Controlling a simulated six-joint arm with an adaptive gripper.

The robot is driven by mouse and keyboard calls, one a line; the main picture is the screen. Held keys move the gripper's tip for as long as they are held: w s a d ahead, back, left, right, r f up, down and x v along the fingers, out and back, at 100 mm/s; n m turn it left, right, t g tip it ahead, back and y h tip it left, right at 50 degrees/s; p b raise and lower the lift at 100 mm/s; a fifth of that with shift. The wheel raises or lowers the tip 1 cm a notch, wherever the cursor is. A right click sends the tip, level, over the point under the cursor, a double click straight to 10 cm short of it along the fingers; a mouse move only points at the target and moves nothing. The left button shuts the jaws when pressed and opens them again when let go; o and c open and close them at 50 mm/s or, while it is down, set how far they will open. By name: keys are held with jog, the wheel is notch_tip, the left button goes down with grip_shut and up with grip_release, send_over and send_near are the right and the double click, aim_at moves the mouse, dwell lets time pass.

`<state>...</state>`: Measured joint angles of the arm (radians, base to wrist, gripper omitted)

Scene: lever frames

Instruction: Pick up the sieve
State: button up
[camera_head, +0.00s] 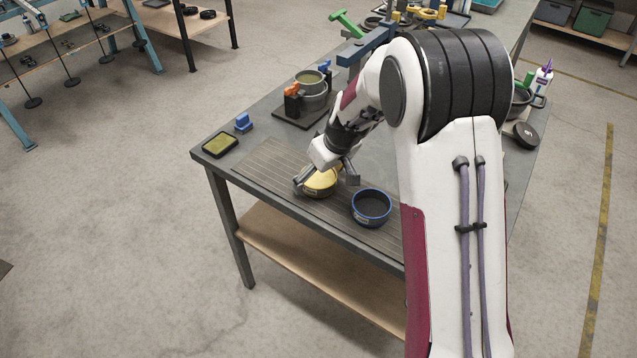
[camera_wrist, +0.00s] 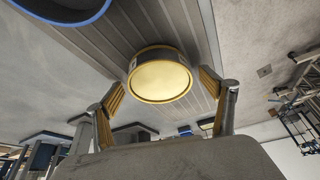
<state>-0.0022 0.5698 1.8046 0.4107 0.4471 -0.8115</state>
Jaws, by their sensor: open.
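A round sieve with a yellow inside and a dark outer wall (camera_head: 320,184) sits on the ribbed mat near the front edge of the table. It also shows in the middle of the wrist view (camera_wrist: 160,80), as a yellow disc with a yellow rim. A second round sieve with a blue rim (camera_head: 371,208) stands to its right; its rim cuts the top left of the wrist view (camera_wrist: 88,18). My gripper (camera_head: 328,179) is open above the yellow sieve, with one finger at each side.
The ribbed grey mat (camera_head: 275,165) lies along the table's front edge. A yellow-green sponge-like block (camera_head: 220,145) and a small blue item (camera_head: 243,122) lie at the left. A stack of round pans (camera_head: 313,90) stands behind. A dark round piece (camera_head: 526,135) lies at the right.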

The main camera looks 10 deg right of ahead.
aim_at(319, 183)
jog(key=shift+w+a+f, duration=0.1)
jog(key=shift+w+f, duration=0.05)
jog(key=shift+f, duration=0.15)
jog(key=shift+c, duration=0.3)
jog(key=c, duration=1.2)
jog(key=shift+c, duration=0.2)
notch_tip(319, 183, up, 10)
dwell(0.4)
